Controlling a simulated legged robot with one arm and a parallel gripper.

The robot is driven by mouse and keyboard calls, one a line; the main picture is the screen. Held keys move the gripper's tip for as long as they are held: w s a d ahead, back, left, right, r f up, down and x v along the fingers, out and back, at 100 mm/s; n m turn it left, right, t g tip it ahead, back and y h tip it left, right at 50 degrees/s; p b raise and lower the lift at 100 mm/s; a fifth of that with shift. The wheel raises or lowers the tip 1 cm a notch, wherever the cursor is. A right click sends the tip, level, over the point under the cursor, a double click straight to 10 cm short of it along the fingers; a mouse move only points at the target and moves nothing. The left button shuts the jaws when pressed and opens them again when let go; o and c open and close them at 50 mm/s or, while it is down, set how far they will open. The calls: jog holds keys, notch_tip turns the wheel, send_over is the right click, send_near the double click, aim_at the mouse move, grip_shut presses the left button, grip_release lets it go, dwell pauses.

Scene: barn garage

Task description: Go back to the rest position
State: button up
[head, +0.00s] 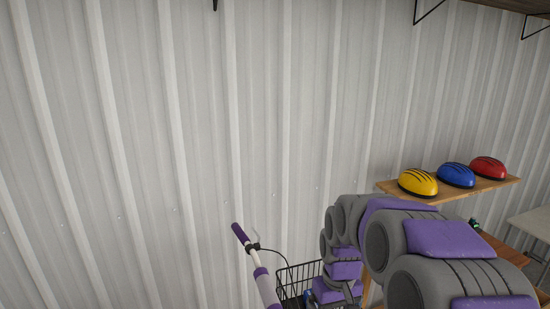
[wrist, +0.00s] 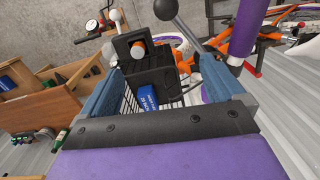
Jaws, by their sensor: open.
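My gripper (wrist: 158,68) is open in the wrist view, its two blue-grey fingers spread apart. Between and beyond the fingers is a wire basket (head: 298,277) with a blue box (wrist: 148,98) with white lettering in or over it. A dark block with an orange round end (wrist: 138,48) also shows between the fingers. I see no object gripped. In the head view my grey and purple arm reaches from the lower right toward the basket, and the fingers are mostly hidden behind it.
A handlebar with a purple grip (head: 240,233) stands left of the basket, close to my arm. Yellow (head: 417,183), blue (head: 456,175) and red (head: 488,168) helmets sit on a wooden shelf (head: 512,181). A green bottle (wrist: 60,140) and an orange bike frame (wrist: 262,48) show in the wrist view.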

jog(key=s+d+m+g, duration=0.1)
jog(key=s+m, duration=0.2)
jog(key=s, duration=2.7)
notch_tip(320, 180, down, 20)
jog(key=b, duration=2)
jog(key=shift+w+b, duration=0.2)
jog(key=shift+b, duration=0.2)
jog(key=shift+r, duration=0.15)
